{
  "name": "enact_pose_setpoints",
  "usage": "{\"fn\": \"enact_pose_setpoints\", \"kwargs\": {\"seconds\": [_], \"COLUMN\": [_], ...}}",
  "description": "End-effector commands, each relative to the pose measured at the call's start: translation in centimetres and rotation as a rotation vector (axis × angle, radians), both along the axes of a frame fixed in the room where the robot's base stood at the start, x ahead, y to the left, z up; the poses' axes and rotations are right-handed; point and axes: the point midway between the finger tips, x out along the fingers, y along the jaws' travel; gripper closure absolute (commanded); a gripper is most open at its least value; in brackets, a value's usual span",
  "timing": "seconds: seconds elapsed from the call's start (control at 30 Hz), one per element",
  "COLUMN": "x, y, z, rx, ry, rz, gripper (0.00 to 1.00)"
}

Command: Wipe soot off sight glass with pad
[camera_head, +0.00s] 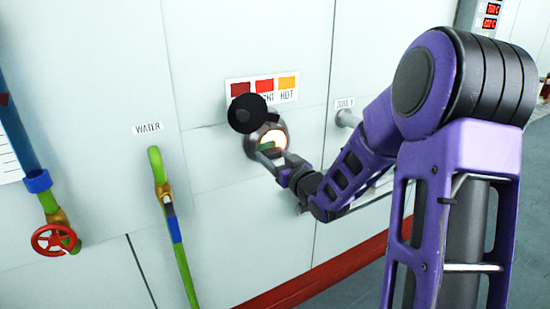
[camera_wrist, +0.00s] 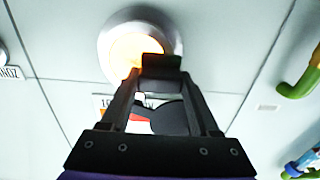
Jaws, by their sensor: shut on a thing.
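The sight glass (camera_head: 277,137) is a round grey-rimmed port in the pale wall, glowing warm yellow. It also shows at the top of the wrist view (camera_wrist: 126,48). My gripper (camera_head: 267,155) is in front of it, shut on a small dark greenish pad (camera_head: 266,146). In the wrist view the pad (camera_wrist: 161,67) spans the fingertips and overlaps the lower right part of the glowing glass. I cannot tell whether the pad touches the glass. The pad and fingers hide part of the glass, and no soot shows clearly.
A round black cover (camera_head: 248,112) sits at the upper left of the port. Above is a label with red and orange squares (camera_head: 264,86). A green water pipe (camera_head: 168,200) and a red valve wheel (camera_head: 54,240) are at left. A short grey pipe stub (camera_head: 346,118) is at right.

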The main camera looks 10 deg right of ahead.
Motion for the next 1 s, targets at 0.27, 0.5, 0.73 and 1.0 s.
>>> {"fn": "enact_pose_setpoints", "kwargs": {"seconds": [0.27, 0.5, 0.73, 1.0], "x": [0.0, 0.1, 0.5, 1.0], "y": [0.0, 0.0, 0.2, 0.3], "z": [0.0, 0.0, 0.0, 0.0], "rx": [0.0, 0.0, 0.0, 0.001], "ry": [0.0, 0.0, 0.0, 0.0], "rz": [0.0, 0.0, 0.0, 0.0], "gripper": [0.82, 0.82, 0.82, 0.82]}}
